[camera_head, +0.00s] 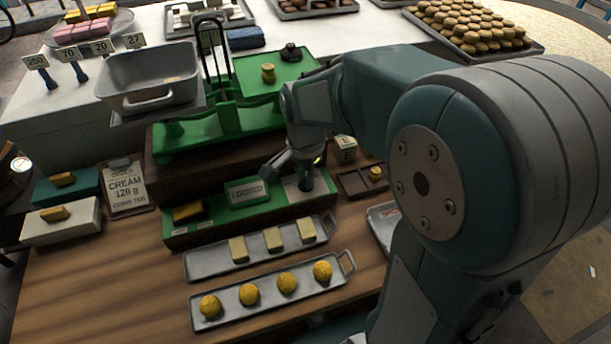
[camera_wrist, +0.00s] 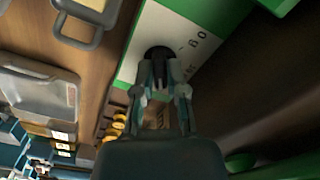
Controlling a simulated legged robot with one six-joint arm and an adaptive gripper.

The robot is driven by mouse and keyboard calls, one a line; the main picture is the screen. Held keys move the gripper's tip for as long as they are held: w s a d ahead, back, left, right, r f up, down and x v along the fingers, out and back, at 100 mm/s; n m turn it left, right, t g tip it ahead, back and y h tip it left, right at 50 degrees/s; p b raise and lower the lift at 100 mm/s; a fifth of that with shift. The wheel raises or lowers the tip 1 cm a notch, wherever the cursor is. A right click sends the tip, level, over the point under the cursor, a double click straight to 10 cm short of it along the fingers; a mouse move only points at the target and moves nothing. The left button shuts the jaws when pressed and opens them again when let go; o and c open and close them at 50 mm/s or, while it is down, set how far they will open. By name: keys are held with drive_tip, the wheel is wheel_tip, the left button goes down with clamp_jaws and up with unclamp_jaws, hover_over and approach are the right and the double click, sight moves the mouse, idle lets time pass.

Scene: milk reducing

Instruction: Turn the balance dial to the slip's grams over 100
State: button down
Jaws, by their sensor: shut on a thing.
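The slip (camera_head: 125,188) leans at the left of the bench and reads "CREAM 120 g", with a smaller line below. The green balance (camera_head: 190,140) stands on a dark wooden block. The dial's pale plate (camera_head: 291,190) is at the right end of the green front panel, and shows in the wrist view as a white face (camera_wrist: 205,45) with partly readable marks. My gripper (camera_wrist: 160,75) is shut on the dark dial knob (camera_wrist: 157,51); in the head view my gripper (camera_head: 305,172) comes down on it from above. The knob's pointer and exact setting are hidden.
A "LOCKED" plate (camera_head: 246,192) sits left of the dial. The metal scoop pan (camera_head: 150,85) is on the left; the green plate (camera_head: 290,85) holds two weights. Trays with pale blocks (camera_head: 212,265) and yellow balls (camera_head: 205,321) lie in front. A small wooden box (camera_head: 352,184) is close right.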

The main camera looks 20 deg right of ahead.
sight(303, 179)
idle(0.4)
drive_tip(key=c, duration=0.7)
unclamp_jaws()
drive_tip(key=shift+a, duration=0.1)
drive_tip(key=shift+r, duration=0.1)
wheel_tip(303, 179, up, 12)
drive_tip(key=shift+a+f, duration=0.1)
drive_tip(key=shift+f, duration=0.05)
drive_tip(key=s+n+t, duration=0.2)
drive_tip(key=s+n, duration=0.2)
drive_tip(key=s+n+t, duration=0.1)
drive_tip(key=s+n, duration=0.3)
drive_tip(key=s, duration=0.1)
drive_tip(key=s+f+n+t, duration=0.1)
drive_tip(key=s+n+t, duration=0.1)
drive_tip(key=s+n, duration=0.2)
drive_tip(key=shift+s+d+t, duration=0.25)
drive_tip(key=shift+s+t, duration=0.05)
drive_tip(key=shift+s, duration=0.25)
